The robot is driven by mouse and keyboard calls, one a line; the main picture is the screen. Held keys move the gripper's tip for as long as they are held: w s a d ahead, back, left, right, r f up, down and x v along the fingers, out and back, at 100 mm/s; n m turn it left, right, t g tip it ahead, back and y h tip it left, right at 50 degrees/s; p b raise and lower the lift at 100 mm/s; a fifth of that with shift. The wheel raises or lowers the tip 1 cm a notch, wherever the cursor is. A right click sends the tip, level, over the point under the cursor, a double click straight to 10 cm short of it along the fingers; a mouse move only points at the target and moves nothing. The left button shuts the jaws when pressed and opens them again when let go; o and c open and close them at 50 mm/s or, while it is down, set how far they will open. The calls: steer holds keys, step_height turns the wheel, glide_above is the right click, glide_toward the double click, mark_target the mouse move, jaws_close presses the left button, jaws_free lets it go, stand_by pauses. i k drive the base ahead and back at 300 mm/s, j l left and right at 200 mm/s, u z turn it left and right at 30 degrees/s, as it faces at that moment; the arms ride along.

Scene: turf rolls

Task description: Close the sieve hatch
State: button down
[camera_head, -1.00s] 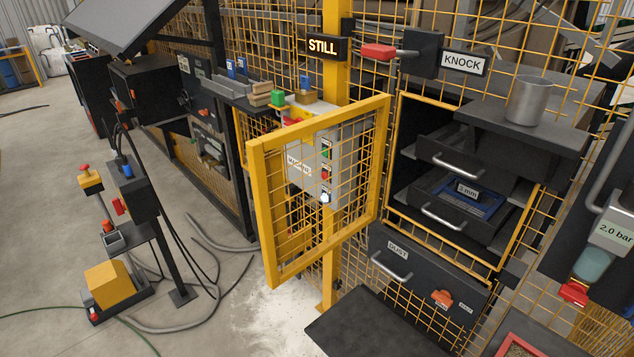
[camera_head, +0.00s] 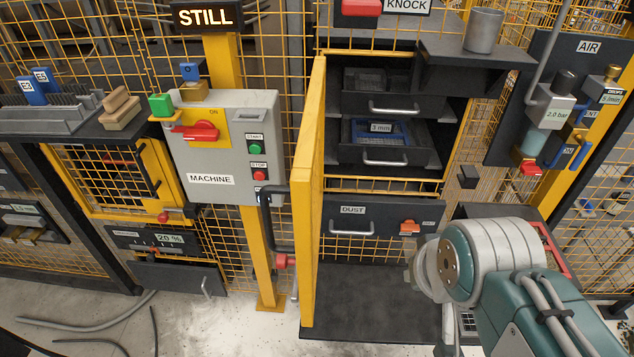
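The sieve hatch (camera_head: 309,200) is a yellow-framed door, seen nearly edge-on in the middle of the picture. It stands open, swung out to the left of the sieve opening. A dark bent handle (camera_head: 268,225) and a small red part (camera_head: 281,261) show at its left side. Behind the opening are two dark drawers with pale handles; the lower drawer (camera_head: 418,155) carries a "3 mm" label. My arm enters from the lower right, right of the hatch and apart from it. My gripper's fingers cannot be made out.
A grey MACHINE box (camera_head: 228,150) with a red switch stands left of the hatch. A DUST drawer (camera_head: 372,225) is below the opening. A dark plate (camera_head: 375,305) lies low in front. A metal cup (camera_head: 483,31) stands on the shelf at upper right.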

mark_target(305, 189)
steer(key=j+z, duration=0.1)
steer(key=j, duration=0.5)
steer(key=k+j+z, duration=0.1)
steer(key=j, duration=0.45)
steer(key=k+j+z, duration=0.1)
steer(key=j, duration=0.45)
steer(key=k, duration=0.05)
